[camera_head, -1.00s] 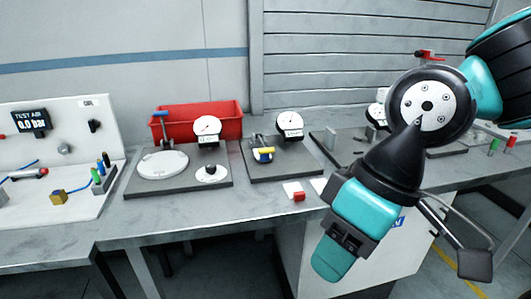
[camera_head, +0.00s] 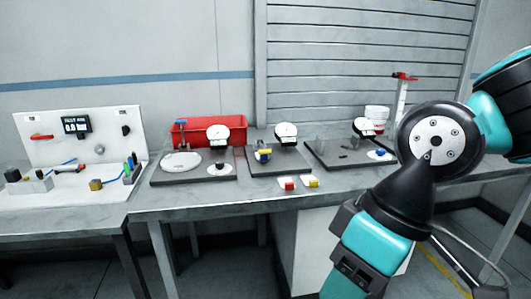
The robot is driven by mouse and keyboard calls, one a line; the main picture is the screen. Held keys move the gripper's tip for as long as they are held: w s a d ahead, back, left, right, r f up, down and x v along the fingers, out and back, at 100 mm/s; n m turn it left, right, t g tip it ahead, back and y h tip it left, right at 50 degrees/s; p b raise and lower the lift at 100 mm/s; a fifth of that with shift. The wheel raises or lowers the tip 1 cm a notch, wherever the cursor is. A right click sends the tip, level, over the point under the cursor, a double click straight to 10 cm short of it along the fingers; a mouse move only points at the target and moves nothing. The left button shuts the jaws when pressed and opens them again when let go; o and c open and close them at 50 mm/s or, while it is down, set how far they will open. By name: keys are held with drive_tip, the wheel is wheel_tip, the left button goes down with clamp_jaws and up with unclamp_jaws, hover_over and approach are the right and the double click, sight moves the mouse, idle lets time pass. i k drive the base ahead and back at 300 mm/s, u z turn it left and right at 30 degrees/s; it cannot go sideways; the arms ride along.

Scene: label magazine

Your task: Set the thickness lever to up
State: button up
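Three dark gauge plates stand on the bench; no readable label tells me which carries the thickness lever. The left plate (camera_head: 220,175) has a white disc, a dial gauge (camera_head: 218,134) and a blue-topped upright post (camera_head: 182,138). The middle plate (camera_head: 250,167) has a dial gauge (camera_head: 286,133) and a small blue and yellow part (camera_head: 263,155), too small to read as a lever position. The right plate (camera_head: 342,160) has a dial gauge (camera_head: 364,126) and is partly behind my arm. My arm fills the right side, well in front of the plates; my gripper is not visible.
A red bin (camera_head: 190,133) stands behind the left plate. A white test panel (camera_head: 100,125) with a display is at the left. A red block (camera_head: 289,185) and a yellow block (camera_head: 312,182) lie on white cards near the bench's front edge. A red-topped stand (camera_head: 401,98) rises at the right.

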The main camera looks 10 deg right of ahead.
sight(265, 152)
drive_tip(key=u, duration=0.15)
drive_tip(key=i, duration=1.15)
drive_tip(key=z, duration=0.2)
